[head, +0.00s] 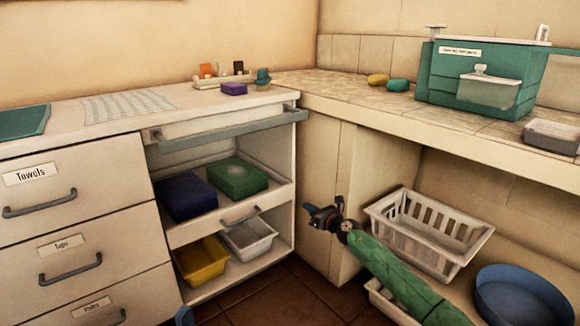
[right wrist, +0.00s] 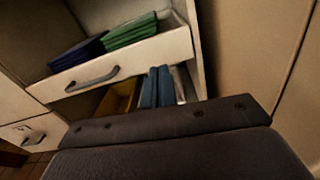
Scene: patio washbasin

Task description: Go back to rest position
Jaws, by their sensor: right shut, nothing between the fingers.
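My right gripper (head: 322,217) is in front of the cabinet corner, to the right of the open shelves, at the end of my green-sleeved arm. In the right wrist view its two blue fingers (right wrist: 156,87) are together, with nothing between them. They point toward the shelf unit and overlap the lower shelf's opening in that view. A small blue piece (head: 184,316) at the bottom edge of the head view may be the tip of my left gripper. Too little of it shows to tell its state.
Folded blue (head: 185,198) and green (head: 237,179) cloths lie on the pull-out shelf. Yellow (head: 201,261) and white (head: 248,238) bins sit below. A white basket (head: 428,232) and a blue basin (head: 521,297) are at right, near my right arm. Drawers (head: 60,222) stand at left.

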